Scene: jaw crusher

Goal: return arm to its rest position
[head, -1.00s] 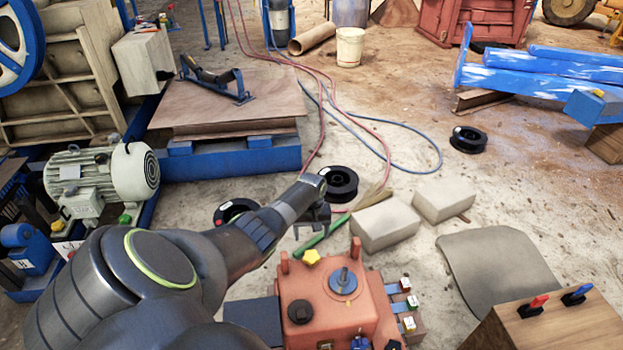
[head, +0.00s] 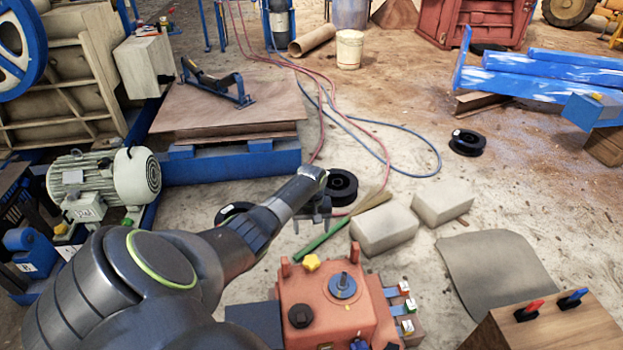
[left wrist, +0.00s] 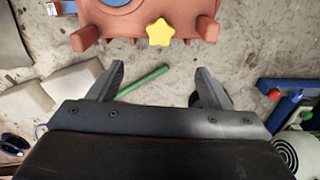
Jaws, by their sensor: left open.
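My left arm reaches in from the lower left of the head view. Its left gripper (head: 312,216) hangs above the ground, behind the orange box. In the left wrist view the two fingers of the left gripper (left wrist: 160,82) stand wide apart with nothing between them. The orange box (head: 326,309) carries a yellow star knob (head: 312,262) and a dark rotary switch on a blue disc (head: 342,286). The star knob also shows in the left wrist view (left wrist: 160,32), beyond the fingertips and apart from them. My right gripper is in neither view.
A green-handled broom (head: 322,240) lies on the ground near my gripper. Two pale blocks (head: 384,228) and black spools (head: 341,186) lie close by. A green motor (head: 105,182) stands at left. A wooden box with red and blue levers (head: 550,325) is at lower right.

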